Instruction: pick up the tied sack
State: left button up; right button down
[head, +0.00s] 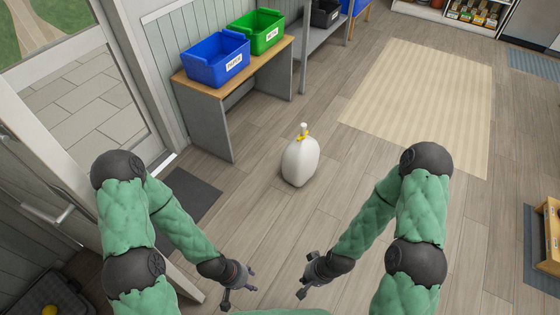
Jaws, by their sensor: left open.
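The tied sack (299,162) is white and rounded, with a yellow tie around its neck and a short tuft on top. It stands upright on the wooden floor near the middle of the head view. My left gripper (240,296) is open and empty, below and to the left of the sack in the picture. My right gripper (304,285) is below the sack, close to the left one, and apart from the sack. Its finger opening is too small and angled to tell.
A wooden bench (206,101) holds a blue bin (217,72) and a green bin (256,44) at upper left. A beige rug (425,95) lies right of the sack. A dark mat (190,193) lies by the door. The floor around the sack is clear.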

aim_at(299, 160)
jog(key=i+j+z, duration=0.1)
jog(key=j+z, duration=0.25)
jog(key=i+j, duration=0.15)
jog(key=i, duration=0.35)
jog(key=i+j+z, duration=0.1)
jog(key=i, duration=0.35)
jog(key=i+j, duration=0.25)
jog(key=i, duration=0.25)
jog(key=i+j, duration=0.2)
jog(key=i, duration=0.25)
jog(key=i+j+z, duration=0.1)
jog(key=i, duration=0.4)
jog(key=j, duration=0.1)
